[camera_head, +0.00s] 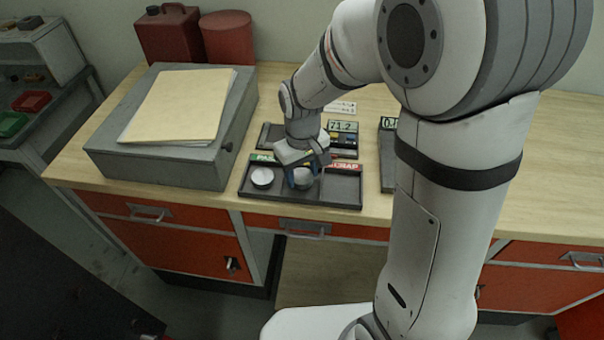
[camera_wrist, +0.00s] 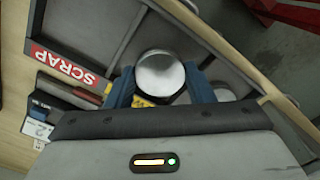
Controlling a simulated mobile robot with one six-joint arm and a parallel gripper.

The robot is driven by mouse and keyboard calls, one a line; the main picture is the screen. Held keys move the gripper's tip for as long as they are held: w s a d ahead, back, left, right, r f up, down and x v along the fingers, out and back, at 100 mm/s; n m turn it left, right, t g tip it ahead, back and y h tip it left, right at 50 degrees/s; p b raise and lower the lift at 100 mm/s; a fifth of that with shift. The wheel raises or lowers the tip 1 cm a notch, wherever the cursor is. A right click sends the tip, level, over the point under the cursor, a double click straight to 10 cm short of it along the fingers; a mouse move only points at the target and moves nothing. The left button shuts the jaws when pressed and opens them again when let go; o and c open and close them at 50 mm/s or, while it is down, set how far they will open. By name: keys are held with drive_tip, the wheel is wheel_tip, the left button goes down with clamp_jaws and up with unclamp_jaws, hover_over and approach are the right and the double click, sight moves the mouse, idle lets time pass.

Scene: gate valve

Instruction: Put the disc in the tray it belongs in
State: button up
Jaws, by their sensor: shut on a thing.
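A round silvery disc (camera_wrist: 160,73) is between the blue fingers of my gripper (camera_wrist: 160,88) in the wrist view. In the head view my gripper (camera_head: 303,180) is shut on this disc at the middle part of a dark divided tray (camera_head: 340,189). Whether the disc touches the tray floor I cannot tell. The right compartment has a red SCRAP label (camera_wrist: 63,66) and looks empty. The left compartment has a green label (camera_head: 262,158) and holds another pale disc (camera_head: 262,177). The middle label is mostly hidden by my gripper.
Behind the tray is a device with a display reading about 71.2 (camera_head: 342,126). A dark gauge-like item (camera_head: 388,155) lies to the right. A grey box (camera_head: 165,150) with a folder (camera_head: 180,105) stands at the left. Red cans (camera_head: 170,35) stand at the back.

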drive_tip(key=shift+f, duration=0.7)
drive_tip(key=shift+f, duration=0.25)
drive_tip(key=o, duration=1.1)
drive_tip(key=shift+r, duration=0.1)
drive_tip(key=shift+c, duration=0.2)
